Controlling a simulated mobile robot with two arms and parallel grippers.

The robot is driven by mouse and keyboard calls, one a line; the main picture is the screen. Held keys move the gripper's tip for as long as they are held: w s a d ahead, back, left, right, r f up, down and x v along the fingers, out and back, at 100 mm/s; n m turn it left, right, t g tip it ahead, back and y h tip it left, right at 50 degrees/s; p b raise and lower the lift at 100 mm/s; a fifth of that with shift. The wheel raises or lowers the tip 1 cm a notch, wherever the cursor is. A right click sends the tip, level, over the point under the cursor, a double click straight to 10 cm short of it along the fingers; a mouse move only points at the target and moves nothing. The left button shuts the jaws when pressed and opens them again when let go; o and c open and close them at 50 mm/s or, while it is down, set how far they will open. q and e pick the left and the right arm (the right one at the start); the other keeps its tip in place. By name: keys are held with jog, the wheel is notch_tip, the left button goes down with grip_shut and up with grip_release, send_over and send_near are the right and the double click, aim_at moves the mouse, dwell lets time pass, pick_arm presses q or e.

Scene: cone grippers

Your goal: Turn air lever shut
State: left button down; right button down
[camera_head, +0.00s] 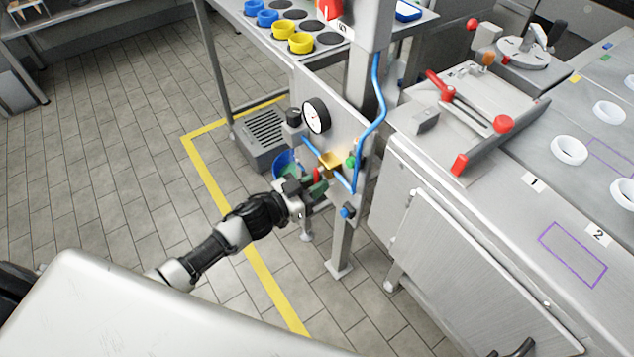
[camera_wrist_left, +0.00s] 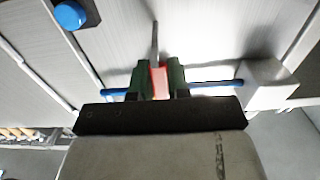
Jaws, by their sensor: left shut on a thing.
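The air lever (camera_head: 317,174) is a small red handle next to a brass-coloured valve body (camera_head: 330,160) on the panel below the gauge. My left gripper (camera_head: 317,183) reaches it from the lower left, with its green fingers at the lever. In the left wrist view the red lever (camera_wrist_left: 159,82) sits between the two green fingers of my left gripper (camera_wrist_left: 161,80), which is shut on it. The fingers hide part of the lever, and its exact angle is hard to tell. My right gripper is not in view.
A round gauge (camera_head: 316,115) sits above the valve. A blue hose (camera_head: 375,110) runs down the post beside it. A grey ribbed box (camera_head: 265,140) stands on the floor behind. A metal cabinet (camera_head: 440,265) stands close on the right. Open tiled floor lies left.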

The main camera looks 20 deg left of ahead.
pick_arm(q)
jog(key=c, duration=1.1)
grip_release()
jog(key=shift+s+a, duration=0.35)
jog(key=shift+s, duration=0.05)
jog(key=v, duration=0.9)
jog(key=shift+s+a, duration=0.25)
jog(key=shift+s, duration=0.05)
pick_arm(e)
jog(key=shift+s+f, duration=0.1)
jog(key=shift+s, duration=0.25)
